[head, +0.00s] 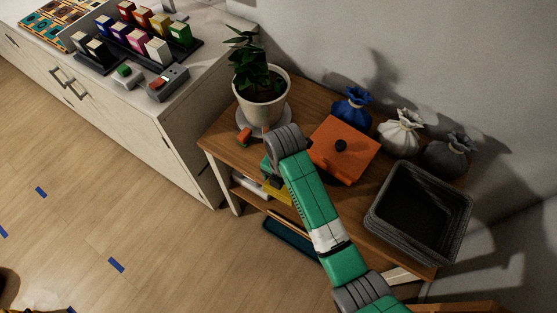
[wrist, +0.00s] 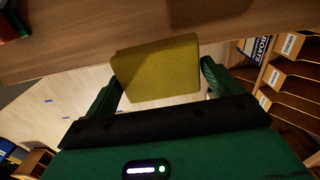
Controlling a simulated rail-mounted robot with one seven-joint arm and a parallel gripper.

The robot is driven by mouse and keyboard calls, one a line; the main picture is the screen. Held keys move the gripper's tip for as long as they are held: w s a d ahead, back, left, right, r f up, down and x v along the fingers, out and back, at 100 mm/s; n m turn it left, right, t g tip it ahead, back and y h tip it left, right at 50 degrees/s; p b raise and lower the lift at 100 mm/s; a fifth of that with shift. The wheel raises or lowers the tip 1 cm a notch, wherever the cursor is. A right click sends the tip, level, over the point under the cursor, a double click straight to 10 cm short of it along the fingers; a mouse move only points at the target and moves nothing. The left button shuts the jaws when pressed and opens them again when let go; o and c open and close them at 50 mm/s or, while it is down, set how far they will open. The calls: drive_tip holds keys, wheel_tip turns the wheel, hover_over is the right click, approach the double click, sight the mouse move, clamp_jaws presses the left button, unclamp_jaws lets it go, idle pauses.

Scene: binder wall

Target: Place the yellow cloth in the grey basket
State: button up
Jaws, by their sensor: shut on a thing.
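The yellow cloth (wrist: 155,70) is a folded block between the two fingers of my gripper (wrist: 160,80) in the wrist view. My gripper is shut on it. In the head view a bit of yellow, likely the cloth (head: 277,193), shows at the front edge of the wooden shelf unit, mostly behind my arm. The gripper itself is largely hidden there. The grey basket (head: 377,223) stands at the right end of the wooden top, dark inside and looking empty. The cloth is well to the left of it.
An orange box with a black knob (head: 342,150) lies between my gripper and the basket. Blue (head: 352,108), white (head: 401,130) and grey (head: 447,153) sacks stand along the wall. A potted plant (head: 260,85) and a small orange object (head: 244,136) are at left.

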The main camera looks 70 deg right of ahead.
drive_tip(key=s+a+p, duration=0.1)
drive_tip(key=s+a, duration=0.3)
drive_tip(key=a, duration=0.2)
drive_tip(key=shift+a+r, duration=0.2)
drive_tip(key=shift+r, duration=0.15)
